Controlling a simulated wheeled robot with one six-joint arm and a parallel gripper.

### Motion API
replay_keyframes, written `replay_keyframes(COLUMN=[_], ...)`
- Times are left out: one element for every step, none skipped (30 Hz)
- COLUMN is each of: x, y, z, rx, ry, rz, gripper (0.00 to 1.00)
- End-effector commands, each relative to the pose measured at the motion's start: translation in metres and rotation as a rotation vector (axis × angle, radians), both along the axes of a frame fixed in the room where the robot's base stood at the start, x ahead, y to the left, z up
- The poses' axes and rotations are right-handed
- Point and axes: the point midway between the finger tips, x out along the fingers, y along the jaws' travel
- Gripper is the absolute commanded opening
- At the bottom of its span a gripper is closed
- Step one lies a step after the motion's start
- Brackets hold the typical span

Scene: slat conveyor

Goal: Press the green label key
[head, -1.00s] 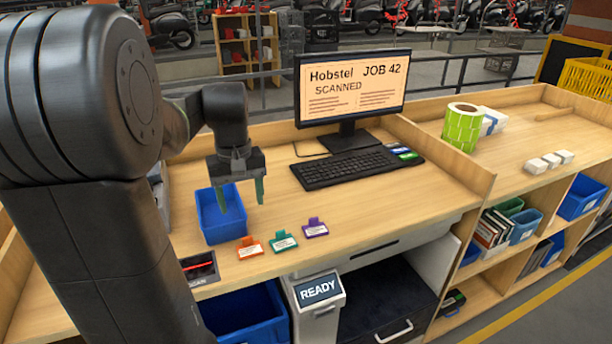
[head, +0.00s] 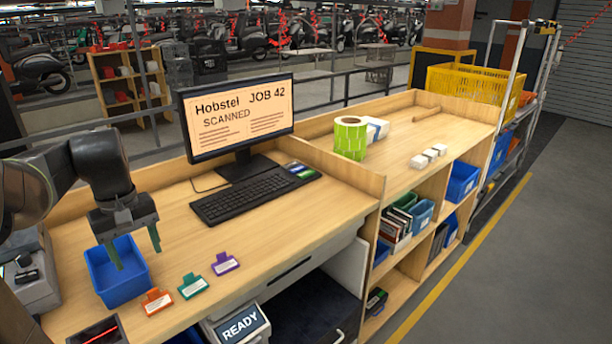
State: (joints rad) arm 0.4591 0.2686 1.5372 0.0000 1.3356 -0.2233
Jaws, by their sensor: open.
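My gripper (head: 137,256) is open and empty, fingers pointing down over the blue bin (head: 128,285). It is well to the left of the key pad and apart from it.
Orange, teal and purple tags (head: 225,263) lie on the front of the bench. A low divider (head: 350,180) stands right of the key pad. A green label roll (head: 350,138) stands beyond it.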

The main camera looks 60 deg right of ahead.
Motion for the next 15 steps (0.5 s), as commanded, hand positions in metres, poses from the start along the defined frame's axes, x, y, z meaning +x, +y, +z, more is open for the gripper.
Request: replay_keyframes(x=[0.0000,0.0000,0.0000,0.0000,0.0000,0.0000,0.0000,0.0000,0.0000,0.0000,0.0000,0.0000,0.0000,0.0000,0.0000], y=[0.0000,0.0000,0.0000,0.0000,0.0000,0.0000,0.0000,0.0000,0.0000,0.0000,0.0000,0.0000,0.0000,0.0000,0.0000], z=[0.0000,0.0000,0.0000,0.0000,0.0000,0.0000,0.0000,0.0000,0.0000,0.0000,0.0000,0.0000,0.0000,0.0000,0.0000], rx=[0.000,0.000,0.000,0.000,0.000,0.000,0.000,0.000,0.000,0.000,0.000,0.000,0.000,0.000,0.000], ry=[0.000,0.000,0.000,0.000,0.000,0.000,0.000,0.000,0.000,0.000,0.000,0.000,0.000,0.000,0.000], rz=[0.000,0.000,0.000,0.000,0.000,0.000,0.000,0.000,0.000,0.000,0.000,0.000,0.000,0.000,0.000], gripper=[0.49,0.43,0.35,0.29,0.23,0.15,0.10,0.04,0.00,0.00,0.00,0.00,0.00,0.00,0.00])
